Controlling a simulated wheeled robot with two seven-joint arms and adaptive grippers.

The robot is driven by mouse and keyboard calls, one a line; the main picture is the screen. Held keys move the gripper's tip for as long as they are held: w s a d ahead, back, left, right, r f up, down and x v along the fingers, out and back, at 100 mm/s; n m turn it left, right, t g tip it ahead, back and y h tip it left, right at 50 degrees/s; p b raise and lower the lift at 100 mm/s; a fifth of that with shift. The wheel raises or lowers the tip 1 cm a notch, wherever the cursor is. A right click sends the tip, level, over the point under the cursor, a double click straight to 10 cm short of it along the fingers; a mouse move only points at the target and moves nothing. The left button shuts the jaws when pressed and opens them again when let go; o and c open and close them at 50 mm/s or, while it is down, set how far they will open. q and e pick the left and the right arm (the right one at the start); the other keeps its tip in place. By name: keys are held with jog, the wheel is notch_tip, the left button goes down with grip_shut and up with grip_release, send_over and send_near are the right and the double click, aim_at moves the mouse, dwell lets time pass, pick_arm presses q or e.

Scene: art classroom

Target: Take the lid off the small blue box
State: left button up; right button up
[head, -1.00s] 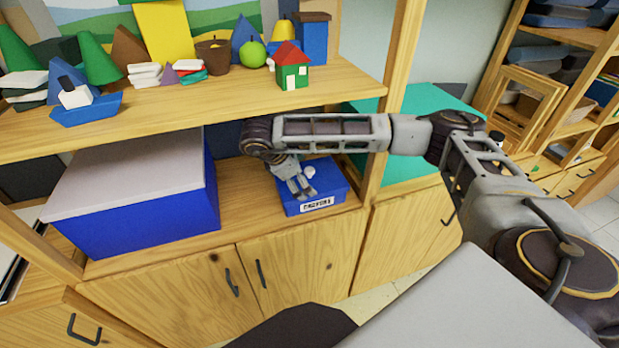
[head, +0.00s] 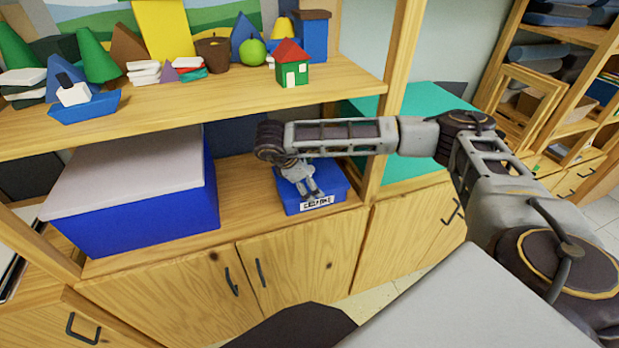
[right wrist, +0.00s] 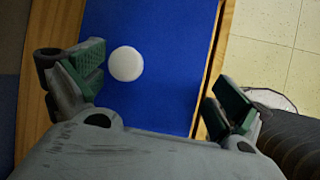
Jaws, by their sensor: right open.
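The small blue box (head: 332,199) stands on the lower shelf with a white label on its front. Its blue lid (right wrist: 165,50) is on it and has a round white knob (right wrist: 126,64). In the head view my right gripper (head: 312,194) is over the box and hides the knob. In the right wrist view my right gripper (right wrist: 160,88) is open above the lid. The knob lies between the fingers, nearer the left finger and apart from both. My left gripper is not in view.
A large blue box (head: 150,226) with a pale lid stands to the left on the same shelf. A wooden upright (head: 391,90) stands close right of the small box.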

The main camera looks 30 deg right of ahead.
jog(key=shift+d+f, duration=0.3)
jog(key=shift+f, duration=0.15)
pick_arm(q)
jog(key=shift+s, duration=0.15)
pick_arm(e)
jog(key=c, duration=0.6)
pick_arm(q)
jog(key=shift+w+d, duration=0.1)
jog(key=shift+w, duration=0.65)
pick_arm(e)
jog(key=shift+c, duration=0.6)
